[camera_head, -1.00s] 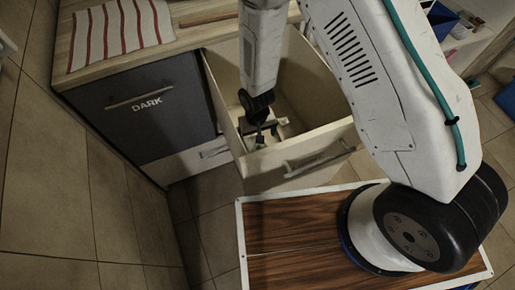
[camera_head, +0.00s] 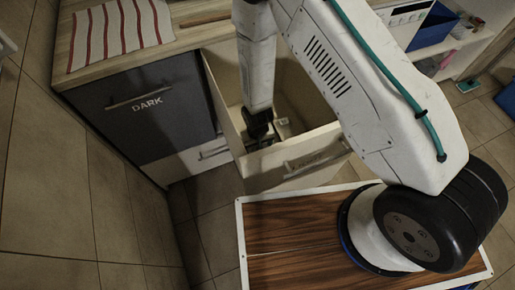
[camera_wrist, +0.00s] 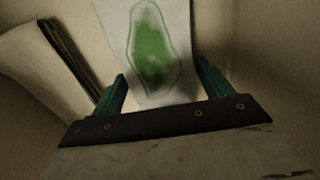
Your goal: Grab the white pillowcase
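A white cloth with a green stain (camera_wrist: 158,50), which looks like the white pillowcase, lies in front of my gripper in the wrist view. My gripper (camera_wrist: 161,74) is open, its two green fingers spread with the cloth between them. I cannot tell whether the fingers touch it. In the head view, my gripper (camera_head: 260,138) is down inside the open cream drawer (camera_head: 285,165), close to its front wall. The cloth is mostly hidden there by the arm and the drawer wall.
Another pale piece with dark stripes (camera_wrist: 66,58) lies left of the fingers in the wrist view. A dark front marked DARK (camera_head: 150,120) is left of the drawer. A striped towel (camera_head: 115,32) lies on the wooden counter (camera_head: 190,40). Drawer walls surround the gripper closely.

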